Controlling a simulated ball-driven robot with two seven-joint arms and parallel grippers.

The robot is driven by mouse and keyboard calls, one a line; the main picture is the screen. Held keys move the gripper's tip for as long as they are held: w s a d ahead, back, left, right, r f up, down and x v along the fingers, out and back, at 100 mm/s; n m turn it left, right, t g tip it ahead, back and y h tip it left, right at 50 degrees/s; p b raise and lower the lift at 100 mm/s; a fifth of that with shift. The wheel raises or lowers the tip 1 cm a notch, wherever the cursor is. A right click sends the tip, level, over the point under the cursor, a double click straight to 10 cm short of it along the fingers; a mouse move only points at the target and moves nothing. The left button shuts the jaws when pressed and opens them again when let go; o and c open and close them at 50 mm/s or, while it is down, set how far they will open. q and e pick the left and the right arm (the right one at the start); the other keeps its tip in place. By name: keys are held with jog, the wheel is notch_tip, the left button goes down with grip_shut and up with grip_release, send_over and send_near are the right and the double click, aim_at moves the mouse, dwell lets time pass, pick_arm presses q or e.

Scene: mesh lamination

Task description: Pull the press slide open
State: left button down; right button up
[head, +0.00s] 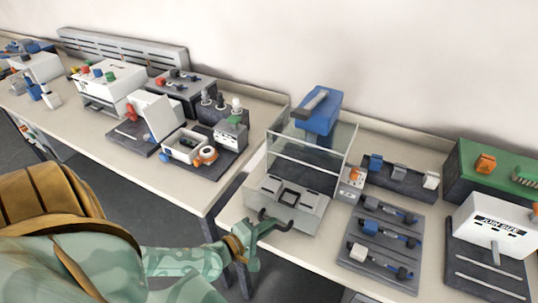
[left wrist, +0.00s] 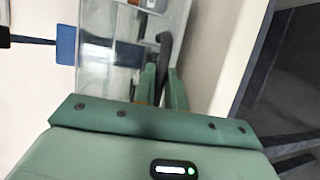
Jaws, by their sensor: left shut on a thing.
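The press (head: 318,112) stands in the middle of the head view, with a blue head, a clear guard and a pale grey lower body. Its slide (head: 301,203) is at the front, with a dark square frame on top. A dark curved handle (head: 284,225) sticks out from the slide's front, and it also shows in the left wrist view (left wrist: 165,48). My left gripper (head: 263,226) is shut on the handle; its green fingers (left wrist: 163,88) lie on both sides of it in the left wrist view. My right gripper is out of view.
A small control box (head: 351,184) with an orange button stands right of the press. A dark tray of blue-and-grey tools (head: 380,243) lies further right. A white machine (head: 492,225) is at the far right. A gap separates this table from the left bench (head: 150,170).

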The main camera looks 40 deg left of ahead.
pick_arm(q)
jog(key=c, duration=1.5)
grip_release()
jog(key=shift+o, duration=0.2)
jog(key=p+v, duration=0.2)
jog(key=v, duration=1.4)
jog(key=shift+s, duration=0.15)
